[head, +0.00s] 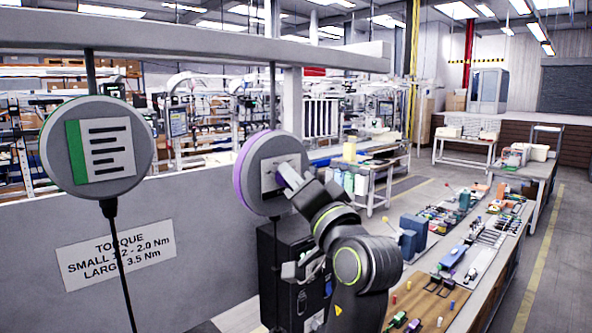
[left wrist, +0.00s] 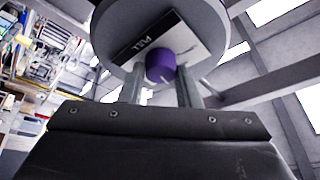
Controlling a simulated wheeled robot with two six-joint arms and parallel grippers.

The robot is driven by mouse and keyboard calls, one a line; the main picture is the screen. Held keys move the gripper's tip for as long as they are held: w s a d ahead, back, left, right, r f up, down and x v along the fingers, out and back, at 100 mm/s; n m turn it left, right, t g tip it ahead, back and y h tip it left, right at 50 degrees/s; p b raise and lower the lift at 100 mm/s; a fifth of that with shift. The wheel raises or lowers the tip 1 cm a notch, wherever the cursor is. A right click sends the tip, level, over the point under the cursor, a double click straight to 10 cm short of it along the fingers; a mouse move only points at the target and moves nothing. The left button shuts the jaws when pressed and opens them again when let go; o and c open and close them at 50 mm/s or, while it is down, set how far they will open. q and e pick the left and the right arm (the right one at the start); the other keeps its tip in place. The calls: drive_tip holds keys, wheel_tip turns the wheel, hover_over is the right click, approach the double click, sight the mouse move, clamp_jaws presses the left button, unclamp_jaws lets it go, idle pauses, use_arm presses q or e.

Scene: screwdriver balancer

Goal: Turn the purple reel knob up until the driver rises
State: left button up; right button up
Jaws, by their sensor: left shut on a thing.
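The purple-rimmed reel (head: 262,160) hangs from an overhead beam, with a plate on its face. It also shows at the top of the left wrist view (left wrist: 205,22). Its purple knob (left wrist: 160,66) sits between the two fingers of my left gripper (left wrist: 158,84), one finger on each side. My left gripper (head: 292,184) is shut on the knob and covers most of it in the head view. A dark cable (head: 275,240) runs down below this reel. The driver itself cannot be made out. My right gripper is not in view.
A green-rimmed reel (head: 97,148) hangs at left with a black cable. A grey panel carries a torque sign (head: 116,247). A black cabinet (head: 292,272) stands behind my arm. A long bench (head: 480,262) with tools and small parts lies at right.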

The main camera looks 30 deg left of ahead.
use_arm(q)
drive_tip(key=shift+r+m+h+p, duration=0.1)
drive_tip(key=shift+m+h+p, duration=0.3)
drive_tip(key=shift+m+p, duration=0.55)
drive_tip(key=shift+m, duration=0.25)
drive_tip(key=o, duration=1)
drive_tip(key=shift+f, duration=0.2)
